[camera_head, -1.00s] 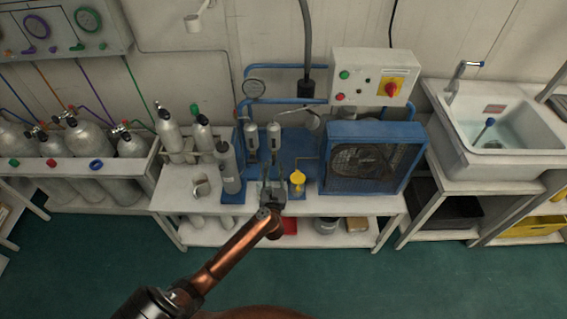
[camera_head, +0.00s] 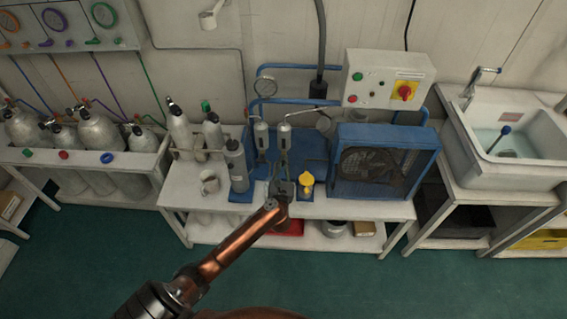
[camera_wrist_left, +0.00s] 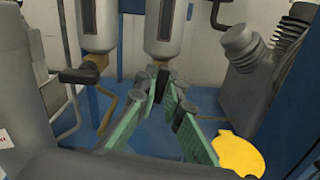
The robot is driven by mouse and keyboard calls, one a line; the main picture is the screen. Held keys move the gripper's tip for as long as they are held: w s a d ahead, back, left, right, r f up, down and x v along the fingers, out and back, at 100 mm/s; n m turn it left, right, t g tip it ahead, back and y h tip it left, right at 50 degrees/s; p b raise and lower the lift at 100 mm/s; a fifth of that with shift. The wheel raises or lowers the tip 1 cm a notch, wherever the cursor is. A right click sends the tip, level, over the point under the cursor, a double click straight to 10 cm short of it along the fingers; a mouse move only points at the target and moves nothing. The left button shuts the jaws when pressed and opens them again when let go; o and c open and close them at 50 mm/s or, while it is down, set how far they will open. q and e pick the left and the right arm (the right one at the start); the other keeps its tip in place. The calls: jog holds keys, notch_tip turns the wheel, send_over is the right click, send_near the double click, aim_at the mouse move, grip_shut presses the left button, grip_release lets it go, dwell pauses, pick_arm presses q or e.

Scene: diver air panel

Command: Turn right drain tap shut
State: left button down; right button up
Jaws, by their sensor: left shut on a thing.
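Two grey filter cylinders hang side by side over the blue stand. Under the right cylinder (camera_wrist_left: 165,30) is the right drain tap (camera_wrist_left: 161,76), with a small black handle. The left drain tap (camera_wrist_left: 79,75) sits under the left cylinder (camera_wrist_left: 97,22), its black handle out to the side on a brass fitting. My left gripper (camera_wrist_left: 166,84) is shut on the right tap's handle, which shows between its fingertips. In the head view, the left gripper (camera_head: 283,180) is below the right cylinder (camera_head: 284,136), and the tap is hidden there. My right gripper is not in view.
A yellow part (camera_head: 306,184) stands close to the right of the gripper; it also shows in the wrist view (camera_wrist_left: 238,154). A dark grey cylinder (camera_head: 237,166) and a mug (camera_head: 209,182) are to the left. The blue-framed fan (camera_head: 384,160) is to the right.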

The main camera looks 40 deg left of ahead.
pick_arm(q)
jog(key=shift+d, duration=0.1)
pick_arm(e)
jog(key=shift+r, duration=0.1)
pick_arm(q)
jog(key=shift+r+m+p, duration=0.15)
jog(key=shift+m+p, duration=0.25)
jog(key=shift+p, duration=0.45)
jog(key=m+p, duration=0.5)
jog(key=p, duration=0.1)
jog(key=shift+d+r+m+p, duration=0.1)
jog(key=shift+m+p, duration=0.2)
jog(key=shift+p, duration=0.05)
jog(key=m+p, duration=0.3)
jog(key=m, duration=0.1)
jog(key=shift+m, duration=0.3)
jog(key=m, duration=0.1)
jog(key=m+p, duration=0.1)
jog(key=m, duration=0.1)
jog(key=m+p, duration=0.1)
jog(key=m, duration=0.1)
jog(key=shift+f, duration=0.25)
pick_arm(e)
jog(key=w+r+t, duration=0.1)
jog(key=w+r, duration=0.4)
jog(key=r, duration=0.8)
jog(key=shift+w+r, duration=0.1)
